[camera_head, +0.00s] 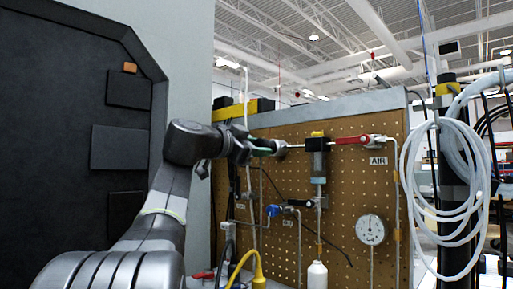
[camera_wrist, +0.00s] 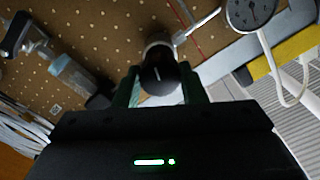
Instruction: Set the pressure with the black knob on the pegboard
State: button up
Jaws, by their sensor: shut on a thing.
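The black knob (camera_wrist: 158,77) sits in the middle of the wrist view, with a pale line on its face. It is mounted on a grey metal fitting on the brown pegboard (camera_head: 345,205). My gripper (camera_wrist: 160,88) has one green finger on each side of the knob and is shut on it. In the head view my gripper (camera_head: 267,147) reaches the upper left part of the pegboard, and the knob is mostly hidden there. A round dial gauge (camera_wrist: 250,12) shows near the knob at the top right of the wrist view; its reading is too small to tell.
A red-handled valve (camera_head: 352,140) by the AIR label, a filter unit (camera_head: 318,160), a blue-handled valve (camera_head: 273,210) and another gauge (camera_head: 371,229) are on the board. A white bottle (camera_head: 317,275) stands below. Coiled white tubing (camera_head: 447,180) hangs at right. A dark panel (camera_head: 75,130) stands at left.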

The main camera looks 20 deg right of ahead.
jog(key=shift+f, duration=0.1)
jog(key=o, duration=1)
jog(key=p+v, duration=0.1)
jog(key=v, duration=1.2)
jog(key=shift+s+a, duration=0.15)
jog(key=shift+a, duration=0.25)
jog(key=shift+d, duration=0.1)
jog(key=b+x, duration=0.1)
jog(key=x, duration=1.2)
jog(key=shift+d, duration=0.3)
